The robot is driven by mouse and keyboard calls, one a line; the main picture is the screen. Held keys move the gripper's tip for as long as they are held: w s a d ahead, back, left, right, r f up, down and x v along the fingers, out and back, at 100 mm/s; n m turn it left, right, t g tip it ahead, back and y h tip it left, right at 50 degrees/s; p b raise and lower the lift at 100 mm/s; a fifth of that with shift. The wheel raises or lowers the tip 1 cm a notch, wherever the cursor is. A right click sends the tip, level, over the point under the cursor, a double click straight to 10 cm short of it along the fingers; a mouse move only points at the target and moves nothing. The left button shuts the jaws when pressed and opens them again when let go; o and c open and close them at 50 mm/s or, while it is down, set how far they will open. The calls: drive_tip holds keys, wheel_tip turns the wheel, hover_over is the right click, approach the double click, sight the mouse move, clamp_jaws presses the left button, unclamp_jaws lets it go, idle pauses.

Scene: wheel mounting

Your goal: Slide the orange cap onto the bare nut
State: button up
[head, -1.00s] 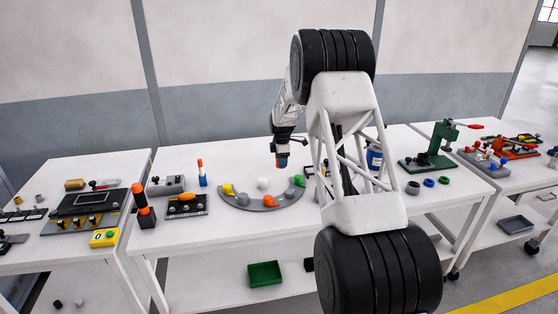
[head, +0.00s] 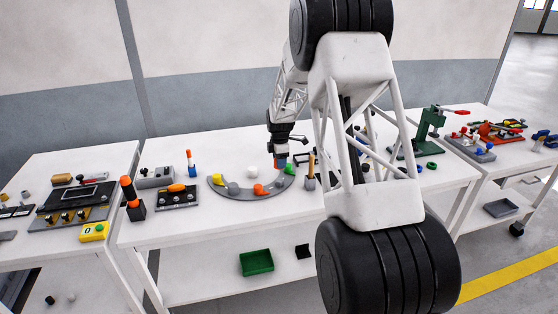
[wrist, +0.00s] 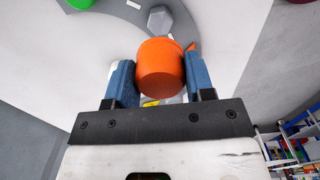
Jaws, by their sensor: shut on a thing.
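My gripper (wrist: 159,85) has two blue fingers shut on the orange cap (wrist: 160,68), one on each side, in the wrist view. The bare nut (wrist: 160,19) is a grey hexagonal piece on the grey curved plate (wrist: 190,30), above the cap in that picture and apart from it. In the head view my gripper (head: 282,163) hangs over the right part of the curved plate (head: 238,194). The cap is small there, and I cannot make out the bare nut surely.
The plate also carries a yellow piece (head: 217,180) and another orange piece (head: 259,189). A green piece (wrist: 82,3) shows at the wrist view's top edge.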

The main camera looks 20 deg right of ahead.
sight(280, 180)
drive_tip(key=shift+f, duration=2.85)
drive_tip(key=shift+f, duration=1.9)
idle(0.9)
drive_tip(key=o, duration=1.1)
drive_tip(key=shift+r, duration=3.9)
